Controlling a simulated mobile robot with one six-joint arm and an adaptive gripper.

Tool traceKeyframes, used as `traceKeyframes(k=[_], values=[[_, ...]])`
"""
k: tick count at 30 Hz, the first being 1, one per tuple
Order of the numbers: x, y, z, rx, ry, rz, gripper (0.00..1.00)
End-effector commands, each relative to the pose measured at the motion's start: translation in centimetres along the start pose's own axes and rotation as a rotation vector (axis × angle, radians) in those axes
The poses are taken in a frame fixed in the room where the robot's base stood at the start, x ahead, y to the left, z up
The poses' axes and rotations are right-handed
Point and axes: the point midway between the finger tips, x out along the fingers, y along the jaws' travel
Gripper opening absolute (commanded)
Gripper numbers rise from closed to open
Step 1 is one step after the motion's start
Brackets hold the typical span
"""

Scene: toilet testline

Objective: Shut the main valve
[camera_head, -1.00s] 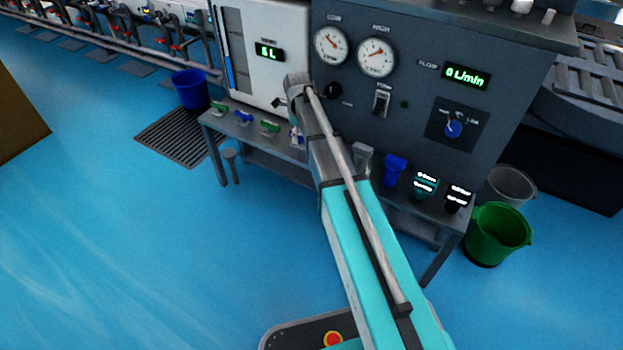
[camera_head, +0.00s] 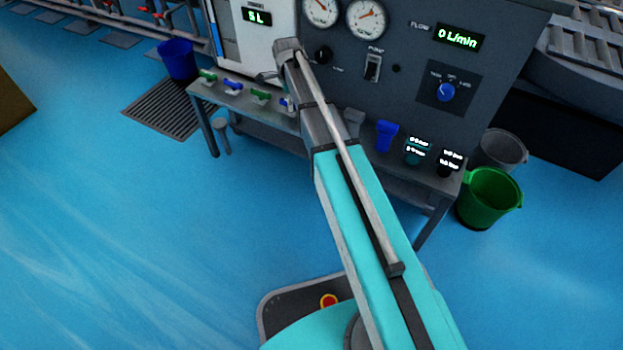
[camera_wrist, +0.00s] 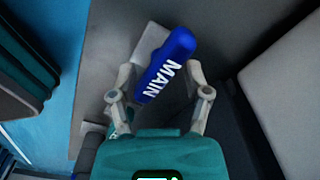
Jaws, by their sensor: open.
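The main valve handle (camera_wrist: 168,65) is a blue lever with white MAIN lettering in the wrist view. It lies at a slant between the two open fingers of my gripper (camera_wrist: 158,94). Its lower end is close to the left finger; I cannot tell whether they touch. In the head view, a row of green and blue levers runs along the bench front, and a blue one (camera_head: 286,103) beside my arm is partly hidden. My gripper is hidden there by my arm.
A dark panel (camera_head: 410,70) with gauges, a pump switch (camera_head: 373,67) and a blue knob (camera_head: 446,92) rises behind the bench. A blue cup (camera_head: 386,135) stands on the bench. A green bucket (camera_head: 488,197) is at the right.

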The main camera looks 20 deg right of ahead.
Motion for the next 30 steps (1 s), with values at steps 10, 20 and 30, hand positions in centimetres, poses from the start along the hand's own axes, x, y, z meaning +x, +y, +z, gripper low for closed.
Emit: traceKeyframes(k=[10, 20, 30], values=[[0.0, 0.0, 0.0, -0.228, 0.0, 0.0, 0.63], [0.0, -0.01, -0.01, -0.447, 0.0, 0.0, 0.63], [0.0, -0.01, -0.01, -0.672, 0.0, 0.0, 0.63]])
